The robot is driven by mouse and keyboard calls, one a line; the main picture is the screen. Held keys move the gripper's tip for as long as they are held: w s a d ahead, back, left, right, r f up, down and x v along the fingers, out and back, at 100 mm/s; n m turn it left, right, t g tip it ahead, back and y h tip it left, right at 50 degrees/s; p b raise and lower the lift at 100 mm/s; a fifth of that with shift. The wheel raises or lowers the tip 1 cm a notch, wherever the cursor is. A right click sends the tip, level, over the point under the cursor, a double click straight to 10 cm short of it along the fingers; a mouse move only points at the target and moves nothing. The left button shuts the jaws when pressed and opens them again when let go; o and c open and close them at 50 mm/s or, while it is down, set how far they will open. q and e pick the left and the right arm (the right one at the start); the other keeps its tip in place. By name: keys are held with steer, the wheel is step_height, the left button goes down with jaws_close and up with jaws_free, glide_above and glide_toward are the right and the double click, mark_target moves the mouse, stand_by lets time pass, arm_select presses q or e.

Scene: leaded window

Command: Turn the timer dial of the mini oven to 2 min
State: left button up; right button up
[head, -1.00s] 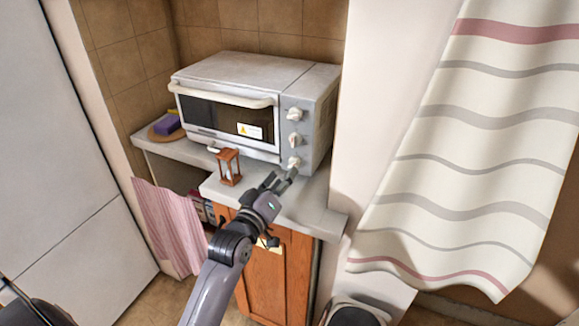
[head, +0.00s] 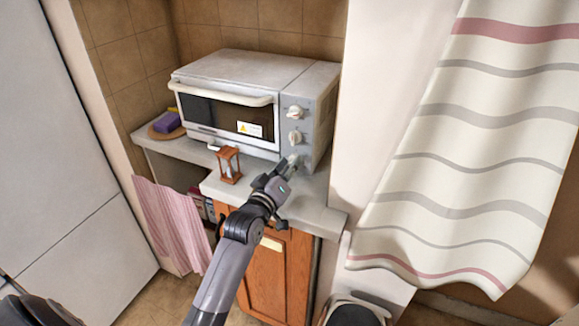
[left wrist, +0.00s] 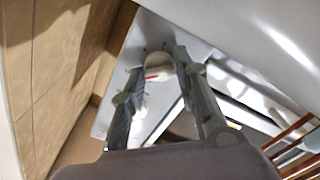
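The white mini oven (head: 225,70) stands on the counter with its door shut. Its right-hand panel carries a column of pale dials. The lowest dial (head: 293,160) is at my left gripper (head: 286,167) and partly hidden by it. In the left wrist view, a white dial (left wrist: 159,66) with a red mark lies between the tips of my left gripper (left wrist: 160,62). The fingers are apart, one on either side of the dial; I cannot tell whether they touch it. The dial's scale is not readable. My right gripper is not in view.
A wooden hourglass (head: 229,165) stands on the counter (head: 310,210), left of my left gripper. A purple sponge (head: 168,121) lies on a round board at the back left. A striped curtain (head: 470,150) hangs on the right.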

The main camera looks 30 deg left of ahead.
arm_select(q)
jaws_close()
steer(key=shift+r+m+p, duration=0.15)
steer(key=shift+m+p, duration=0.45)
steer(key=shift+p, duration=0.05)
steer(key=o, duration=0.5)
jaws_free()
steer(key=s, duration=1.2)
steer(key=shift+d, duration=0.3)
